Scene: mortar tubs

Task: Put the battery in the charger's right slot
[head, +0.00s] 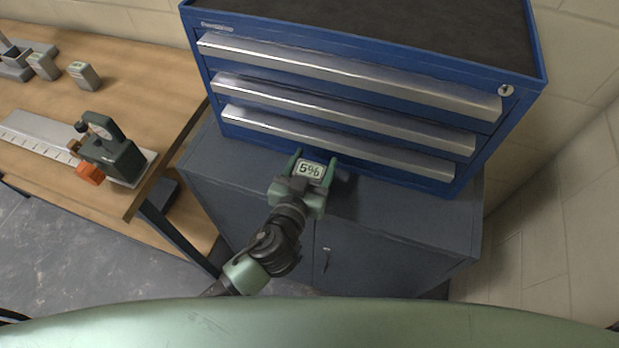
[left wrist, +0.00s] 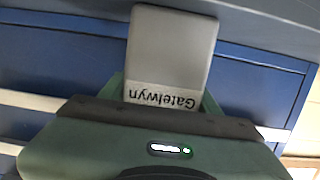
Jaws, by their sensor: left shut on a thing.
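My left gripper (head: 314,162) is shut on a grey block, the battery (head: 311,170), whose light face reads "5%". It is in front of the blue drawer unit, above the grey cabinet top. In the left wrist view the battery (left wrist: 172,50) shows its other face, lettered "Gatelwyn" upside down, between green fingers. A grey, partly cut-off fixture (head: 14,68) at the upper left of the bench may be the charger; its slots are not clear. Beside it stand two similar grey blocks, one nearer (head: 43,67) and one further right (head: 84,76). My right gripper is not in view.
A blue drawer unit (head: 340,97) with shut drawers stands on the grey cabinet (head: 400,225). On the wooden bench (head: 150,62) at left, a dark green device (head: 112,152) with an orange part sits on a ruled metal plate (head: 38,138). A gap separates my gripper from the bench.

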